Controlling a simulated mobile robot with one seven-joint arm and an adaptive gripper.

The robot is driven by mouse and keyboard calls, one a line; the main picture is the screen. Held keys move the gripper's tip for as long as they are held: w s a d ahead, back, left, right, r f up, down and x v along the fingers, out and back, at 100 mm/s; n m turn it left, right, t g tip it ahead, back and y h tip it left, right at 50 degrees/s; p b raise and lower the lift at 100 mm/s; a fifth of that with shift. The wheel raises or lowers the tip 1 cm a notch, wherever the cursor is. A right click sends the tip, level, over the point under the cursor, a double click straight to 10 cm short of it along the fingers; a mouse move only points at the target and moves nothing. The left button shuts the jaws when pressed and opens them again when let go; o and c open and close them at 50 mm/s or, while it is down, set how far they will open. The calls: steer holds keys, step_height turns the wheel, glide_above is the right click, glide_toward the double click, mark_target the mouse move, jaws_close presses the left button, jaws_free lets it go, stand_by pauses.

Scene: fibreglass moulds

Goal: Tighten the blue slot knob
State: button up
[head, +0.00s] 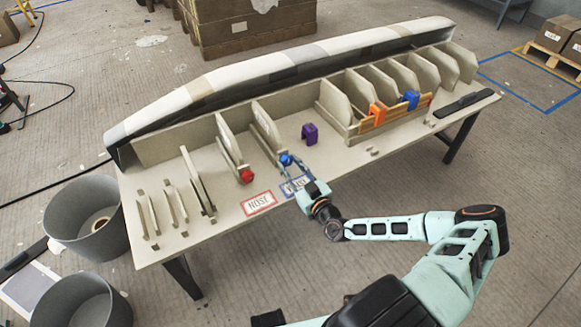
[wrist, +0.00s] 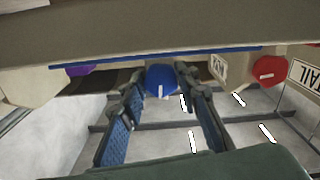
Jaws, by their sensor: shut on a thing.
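The blue slot knob (head: 285,159) sits at the front end of an upright pale rib (head: 267,127) on the bench. My gripper (head: 290,166) reaches it from the front and is shut on it. In the wrist view the blue knob (wrist: 161,80) shows between my two fingertips (wrist: 158,78), with a short white mark on its face. The fingers partly hide the knob's sides. A red knob (head: 246,175) is on the neighbouring rib to the left, and it also shows in the wrist view (wrist: 268,69).
A purple clamp (head: 310,132) stands just right of the knob. Orange (head: 376,113) and blue (head: 410,99) clamps sit on a wooden rack farther right. A red-framed NOSE card (head: 259,203) lies left of my gripper. Thin upright plates (head: 170,202) stand on the bench's left end.

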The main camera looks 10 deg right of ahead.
steer(key=m+b, duration=0.1)
steer(key=m, duration=0.3)
steer(key=shift+a+m, duration=0.15)
steer(key=shift+m, duration=0.15)
steer(key=m+b, duration=0.2)
steer(key=m, duration=0.1)
steer(key=shift+m, duration=0.4)
steer(key=m+b, duration=0.2)
steer(key=m, duration=0.1)
steer(key=shift+b, duration=0.35)
steer(key=shift+r+m+b, duration=0.1)
steer(key=shift+m+b, duration=0.9)
steer(key=shift+m, duration=0.1)
steer(key=o, duration=1.2)
steer(key=shift+c, duration=0.2)
step_height(320, 180, up, 10)
